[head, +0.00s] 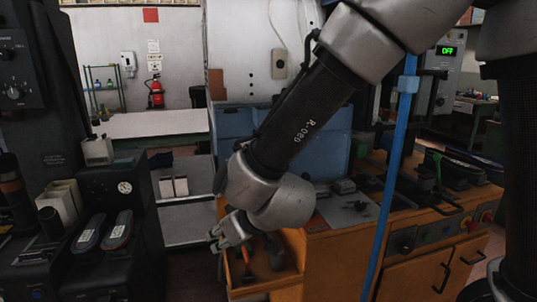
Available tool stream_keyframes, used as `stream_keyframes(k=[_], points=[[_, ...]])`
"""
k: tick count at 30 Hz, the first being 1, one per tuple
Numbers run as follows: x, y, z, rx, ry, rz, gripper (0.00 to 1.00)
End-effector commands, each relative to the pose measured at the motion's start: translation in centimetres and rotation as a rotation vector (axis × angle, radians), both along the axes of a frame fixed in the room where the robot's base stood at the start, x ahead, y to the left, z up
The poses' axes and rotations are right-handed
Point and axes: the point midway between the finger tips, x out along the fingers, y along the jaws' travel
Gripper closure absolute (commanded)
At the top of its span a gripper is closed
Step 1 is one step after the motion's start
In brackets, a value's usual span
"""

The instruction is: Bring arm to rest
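My gripper (230,233) is near the lower middle of the head view, at the end of my arm, which reaches in from the upper right. It hangs in front of and above an open orange drawer or bin. The fingers are small and partly turned away, so I cannot tell how wide they stand. No object is clearly seen between them.
An orange workbench (342,250) with tools stands at centre right, a blue pole (386,190) before it. A blue cabinet (235,125) is behind my arm. At left, a dark machine (130,185) has two shoe-like pieces (103,233) beside it.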

Motion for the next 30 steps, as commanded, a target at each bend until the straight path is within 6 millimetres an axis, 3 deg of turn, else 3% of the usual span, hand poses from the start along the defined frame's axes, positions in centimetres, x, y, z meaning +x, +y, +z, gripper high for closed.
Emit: stream_keyframes(k=[2,5,9,15,18,24,30], points=[[-1.4,-2.4,0.9,0.007,0.155,0.029,0.67],[-2.9,-8.6,2.4,-0.048,0.352,0.015,0.67],[-4.3,-20.2,5.1,-0.179,0.516,-0.122,0.67],[-7.2,-36.2,9.2,-0.308,0.548,-0.426,0.67],[-8.4,-41.4,11.2,-0.294,0.478,-0.564,0.67],[-10.0,-45.6,13.5,-0.199,0.392,-0.759,0.67],[-10.3,-46.5,13.7,-0.187,0.39,-0.804,0.67]])
